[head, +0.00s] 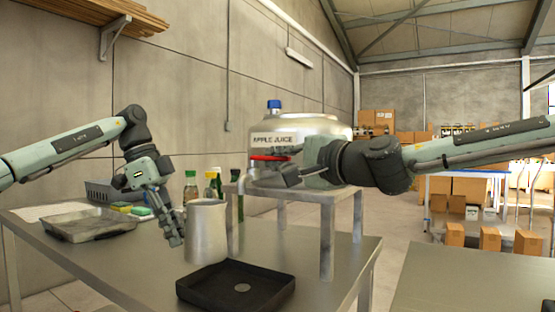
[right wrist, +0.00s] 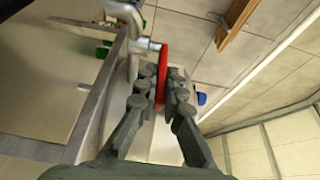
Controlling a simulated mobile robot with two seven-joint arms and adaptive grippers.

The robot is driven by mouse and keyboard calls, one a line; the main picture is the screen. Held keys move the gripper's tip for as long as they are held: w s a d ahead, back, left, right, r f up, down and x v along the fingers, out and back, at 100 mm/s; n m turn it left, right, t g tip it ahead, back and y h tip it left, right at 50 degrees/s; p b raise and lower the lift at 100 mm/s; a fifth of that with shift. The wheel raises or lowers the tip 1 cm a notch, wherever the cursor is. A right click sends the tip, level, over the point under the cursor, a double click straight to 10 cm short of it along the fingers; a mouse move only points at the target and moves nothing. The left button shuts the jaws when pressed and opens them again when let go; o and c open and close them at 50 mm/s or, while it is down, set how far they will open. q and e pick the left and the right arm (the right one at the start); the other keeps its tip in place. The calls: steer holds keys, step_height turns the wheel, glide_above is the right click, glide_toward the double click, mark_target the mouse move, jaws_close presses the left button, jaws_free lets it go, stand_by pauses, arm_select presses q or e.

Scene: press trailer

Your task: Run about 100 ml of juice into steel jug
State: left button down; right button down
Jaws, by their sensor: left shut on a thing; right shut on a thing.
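The juice tank (head: 325,128), labelled APPLE JUICE, stands on a small grey stand in the head view. Its red tap lever (head: 268,158) is at the tank's left; it also shows in the right wrist view (right wrist: 162,72). My right gripper (right wrist: 163,90) is shut on the red lever, with fingers on both sides of it. The steel jug (head: 207,235) is upright, below and left of the tap. My left gripper (head: 175,232) is shut on the jug at its left side; the grip itself is mostly hidden. The jug's inside and any juice are not visible.
A black drip tray (head: 210,300) lies on the steel table in front of the jug. The stand (head: 327,235) is close to the jug's right. Several bottles (head: 191,187), sponges and a metal tray (head: 90,229) are behind and left. Table right of the drip tray is clear.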

mark_target(263, 158)
steer(key=shift+s+a+m+t+h, duration=0.4)
steer(key=shift+m+h, duration=0.2)
steer(key=shift+h, duration=0.25)
steer(key=shift+s+a+m+t+h, duration=0.25)
steer(key=shift+m+t+h, duration=0.3)
steer(key=shift+h, duration=0.3)
steer(key=m+h, duration=0.1)
steer(key=a+m+t+h, duration=0.1)
steer(key=h, duration=0.1)
steer(key=s+m+h, duration=0.1)
steer(key=h, duration=0.1)
steer(key=shift+a+m, duration=0.15)
steer(key=shift+m, duration=0.2)
steer(key=m+h, duration=0.1)
steer(key=h, duration=0.1)
steer(key=a+m+h, duration=0.1)
steer(key=m+h, duration=0.1)
steer(key=a+m+h, duration=0.1)
steer(key=h, duration=0.2)
steer(key=shift+s+g, duration=0.15)
steer(key=shift+g, duration=0.1)
steer(key=shift+a+r+m+g+h, duration=0.1)
steer(key=shift+a+m+g+h, duration=0.2)
steer(key=shift+m+h, duration=0.35)
steer(key=shift+a+m+g+h, duration=0.1)
steer(key=shift+m+g+h, duration=0.35)
steer(key=shift+h, duration=0.45)
steer(key=shift+a+r+m+g+h, duration=0.1)
steer(key=shift+a+m+g+h, duration=0.15)
steer(key=shift+m+h, duration=0.45)
